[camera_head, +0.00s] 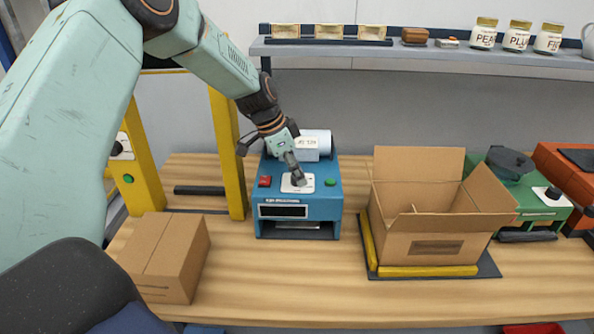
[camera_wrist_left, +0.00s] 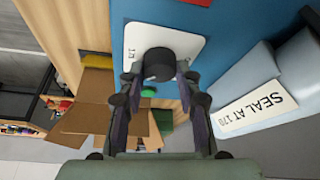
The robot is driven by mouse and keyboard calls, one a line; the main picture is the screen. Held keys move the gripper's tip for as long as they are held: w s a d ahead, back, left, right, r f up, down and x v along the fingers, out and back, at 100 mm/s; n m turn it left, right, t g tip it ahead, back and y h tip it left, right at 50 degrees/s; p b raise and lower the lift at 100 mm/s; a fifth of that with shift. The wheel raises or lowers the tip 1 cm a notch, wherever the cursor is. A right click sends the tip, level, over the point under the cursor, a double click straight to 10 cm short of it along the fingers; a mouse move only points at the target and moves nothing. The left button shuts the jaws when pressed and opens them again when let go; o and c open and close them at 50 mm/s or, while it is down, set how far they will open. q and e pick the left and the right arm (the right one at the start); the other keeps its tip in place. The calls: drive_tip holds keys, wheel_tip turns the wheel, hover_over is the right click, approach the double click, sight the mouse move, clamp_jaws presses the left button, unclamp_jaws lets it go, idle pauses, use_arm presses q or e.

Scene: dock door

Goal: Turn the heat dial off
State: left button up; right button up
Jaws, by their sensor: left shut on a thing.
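The heat dial (camera_wrist_left: 158,64) is a dark round knob on a white plate (camera_wrist_left: 140,38) with small marks. The plate is on top of the blue sealing machine (camera_head: 268,228). In the head view the dial is mostly hidden by my left gripper (camera_head: 297,181), which comes down onto it from above. In the wrist view my left gripper (camera_wrist_left: 160,84) has a finger on each side of the dial and is shut on it. I cannot tell the dial's setting. My right gripper is not in view.
A red button (camera_head: 265,181) and a green button (camera_head: 330,182) flank the plate. A "SEAL AT 170" label (camera_wrist_left: 258,107) is behind. A closed carton (camera_head: 165,257) is at left, with a yellow frame (camera_head: 228,150) behind. An open carton (camera_head: 430,240) is at right. The front table is clear.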

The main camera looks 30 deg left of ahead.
use_arm(q)
drive_tip(key=shift+s+f, duration=0.3)
drive_tip(key=shift+f, duration=0.05)
idle(0.6)
drive_tip(key=o, duration=1.1)
drive_tip(key=shift+w+a+r, duration=0.1)
drive_tip(key=shift+a, duration=0.05)
drive_tip(key=shift+o, duration=0.2)
drive_tip(key=shift+w+r, duration=0.1)
drive_tip(key=shift+r, duration=0.05)
drive_tip(key=shift+r, duration=0.25)
drive_tip(key=v, duration=1.1)
drive_tip(key=shift+s, duration=0.2)
drive_tip(key=shift+a+r, duration=0.1)
drive_tip(key=shift+r, duration=0.05)
